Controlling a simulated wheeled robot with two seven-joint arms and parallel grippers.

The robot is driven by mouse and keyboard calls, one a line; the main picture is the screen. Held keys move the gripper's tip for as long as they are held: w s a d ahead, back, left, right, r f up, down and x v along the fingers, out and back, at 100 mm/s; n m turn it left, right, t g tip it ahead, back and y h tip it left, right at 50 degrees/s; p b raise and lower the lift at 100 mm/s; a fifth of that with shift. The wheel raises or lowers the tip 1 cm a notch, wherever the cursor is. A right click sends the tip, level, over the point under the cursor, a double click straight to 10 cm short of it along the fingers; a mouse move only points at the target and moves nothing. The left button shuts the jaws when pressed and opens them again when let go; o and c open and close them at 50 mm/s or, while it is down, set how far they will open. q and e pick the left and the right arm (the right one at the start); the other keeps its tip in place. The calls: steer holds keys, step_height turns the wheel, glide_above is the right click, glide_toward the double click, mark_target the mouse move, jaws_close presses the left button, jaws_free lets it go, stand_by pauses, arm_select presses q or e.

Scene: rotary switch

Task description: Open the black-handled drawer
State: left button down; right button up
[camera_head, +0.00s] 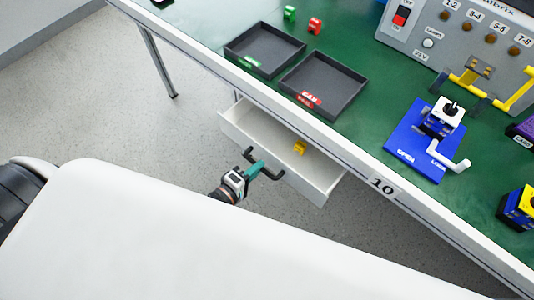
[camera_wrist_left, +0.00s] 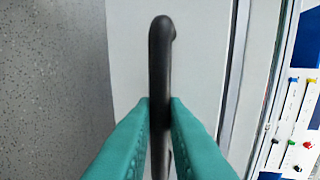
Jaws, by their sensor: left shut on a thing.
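The white drawer (camera_head: 318,188) stands pulled out from under the green-topped table, and its inside shows in the head view. Its black handle (camera_head: 273,176) is on the front panel. My left gripper (camera_head: 257,169) is at the handle, its teal fingers shut on it. In the left wrist view the black handle (camera_wrist_left: 160,60) runs between the two teal fingertips (camera_wrist_left: 160,110), which press on it from both sides. A small yellow object (camera_head: 300,147) lies in the drawer. My right gripper is not in view.
Two dark trays (camera_head: 340,83) sit on the table (camera_head: 390,98) above the drawer, with a green and a red block behind them. A blue base (camera_head: 406,140) with a white crank and a grey switch panel (camera_head: 421,35) are to the right. Open floor lies left of the drawer.

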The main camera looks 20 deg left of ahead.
arm_select(q)
steer(key=f+p+v, duration=0.2)
steer(key=f+v, duration=0.1)
steer(key=v, duration=1.2)
steer(key=shift+s, duration=0.25)
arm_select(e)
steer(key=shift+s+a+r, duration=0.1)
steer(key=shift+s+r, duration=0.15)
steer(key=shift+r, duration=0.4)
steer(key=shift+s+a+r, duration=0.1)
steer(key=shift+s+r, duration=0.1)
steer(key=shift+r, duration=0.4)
arm_select(q)
steer(key=shift+f, duration=0.1)
steer(key=c, duration=1.5)
jaws_free()
steer(key=shift+o, duration=0.2)
steer(key=v, duration=1.2)
steer(key=shift+b, duration=0.35)
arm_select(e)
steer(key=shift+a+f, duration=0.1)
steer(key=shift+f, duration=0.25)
